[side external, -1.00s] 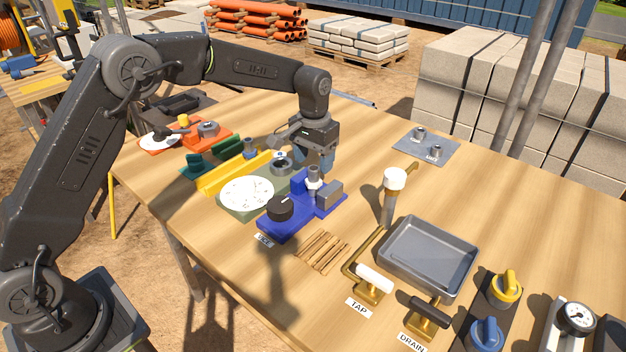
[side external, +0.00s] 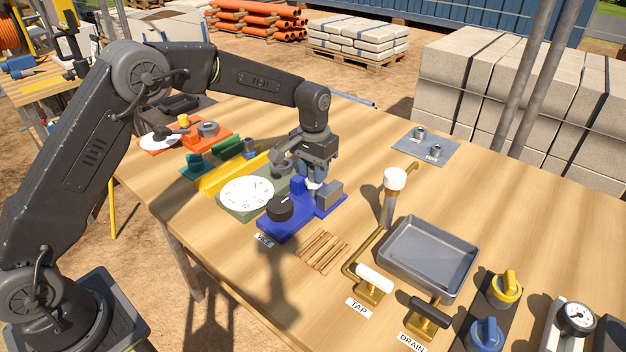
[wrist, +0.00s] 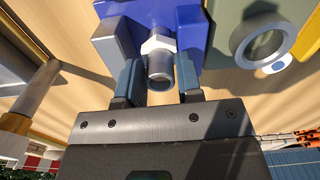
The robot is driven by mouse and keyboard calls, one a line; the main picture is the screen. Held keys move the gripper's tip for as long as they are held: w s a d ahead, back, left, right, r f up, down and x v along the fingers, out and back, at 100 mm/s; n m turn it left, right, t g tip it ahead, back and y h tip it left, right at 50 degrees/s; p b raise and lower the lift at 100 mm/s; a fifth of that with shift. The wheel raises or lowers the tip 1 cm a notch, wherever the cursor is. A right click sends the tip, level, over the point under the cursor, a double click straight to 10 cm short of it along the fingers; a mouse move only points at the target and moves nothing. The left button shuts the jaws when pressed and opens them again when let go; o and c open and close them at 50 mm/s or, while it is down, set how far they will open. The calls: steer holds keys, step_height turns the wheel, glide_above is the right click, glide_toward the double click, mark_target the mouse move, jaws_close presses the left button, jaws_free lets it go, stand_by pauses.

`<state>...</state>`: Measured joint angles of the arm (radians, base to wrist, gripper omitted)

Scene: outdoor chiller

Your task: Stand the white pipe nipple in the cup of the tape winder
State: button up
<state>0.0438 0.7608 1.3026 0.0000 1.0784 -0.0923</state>
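A pipe nipple with a white hex collar and grey tube (wrist: 158,60) stands upright in the blue vice (side external: 272,230); I take it as the white pipe nipple. My gripper (side external: 316,184) is lowered over it. In the wrist view my gripper (wrist: 159,82) has its two blue fingers on either side of the nipple, with a small gap visible at the left finger, so it looks open. A green base with a speckled white disc (side external: 246,194) sits left of the vice. A grey ring-shaped cup (wrist: 263,42) shows beside the vice in the wrist view. Which fixture is the tape winder is not labelled.
An orange fixture with a white disc (side external: 158,141) stands farther back left. A yellow rail (side external: 232,174) lies behind the green base. Copper rods (side external: 321,251), a brass tap with upright pipe (side external: 388,208) and a grey tray (side external: 428,257) are to the right.

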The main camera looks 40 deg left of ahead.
jaws_close()
steer(key=shift+r, duration=0.1)
steer(key=shift+r, duration=3.45)
steer(key=shift+c, duration=0.5)
jaws_free()
jaws_close()
